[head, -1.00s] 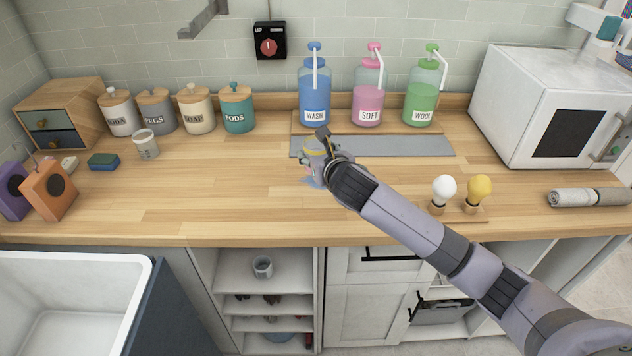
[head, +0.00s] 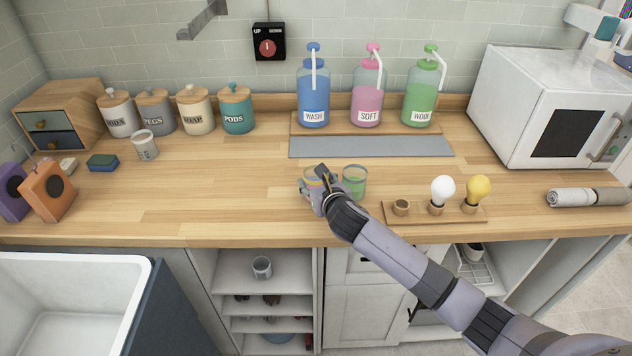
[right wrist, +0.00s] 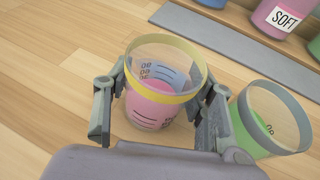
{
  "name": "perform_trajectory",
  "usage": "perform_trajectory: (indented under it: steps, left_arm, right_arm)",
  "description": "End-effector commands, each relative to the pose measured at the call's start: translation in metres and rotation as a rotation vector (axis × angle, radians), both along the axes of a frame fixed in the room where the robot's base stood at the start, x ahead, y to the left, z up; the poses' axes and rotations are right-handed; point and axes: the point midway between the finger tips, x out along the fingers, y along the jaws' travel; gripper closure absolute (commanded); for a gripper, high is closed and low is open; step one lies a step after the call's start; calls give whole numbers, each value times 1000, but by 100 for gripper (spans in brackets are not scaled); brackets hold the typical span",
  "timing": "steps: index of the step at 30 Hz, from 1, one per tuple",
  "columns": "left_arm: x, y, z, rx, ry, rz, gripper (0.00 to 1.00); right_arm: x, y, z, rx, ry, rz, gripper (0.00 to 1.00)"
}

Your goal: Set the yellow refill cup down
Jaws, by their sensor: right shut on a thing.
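The yellow refill cup is a clear cup with a yellow rim and pink contents; it shows in the right wrist view (right wrist: 150,108) and, partly hidden by my fingers, in the head view (head: 312,174). My right gripper (head: 318,186) is shut around its sides, one finger on each side, as the right wrist view also shows (right wrist: 160,100). The cup looks upright, at or just above the counter; I cannot tell whether its base touches. A cup with green contents (head: 355,183) stands close to its right. My left gripper is not in view.
A wooden bulb holder (head: 465,215) stands right of the cups. Behind them is a grey mat (head: 370,146), then the wash (head: 313,95), soft (head: 367,97) and wool (head: 421,100) bottles. The wooden counter (head: 220,190) is clear to the left.

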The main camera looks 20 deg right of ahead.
Motion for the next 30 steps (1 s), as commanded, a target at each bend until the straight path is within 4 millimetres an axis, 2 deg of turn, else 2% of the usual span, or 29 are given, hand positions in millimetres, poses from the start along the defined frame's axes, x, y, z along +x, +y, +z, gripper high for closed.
perform_trajectory:
  steps: [1,2,10,22,26,30]
  left_arm:
    - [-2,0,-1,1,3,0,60]
    - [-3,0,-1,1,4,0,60]
    - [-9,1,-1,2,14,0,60]
    - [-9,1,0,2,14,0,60]
    - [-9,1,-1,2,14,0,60]
    - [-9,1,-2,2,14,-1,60]
  right_arm:
    - [0,0,-2,-2,0,0,70]
    - [0,0,-2,-1,0,0,48]
    - [0,0,-2,0,0,0,30]
    - [-1,0,2,1,1,0,29]
    - [-14,-1,6,-2,0,1,29]
    - [-37,-1,14,-2,-1,3,29]
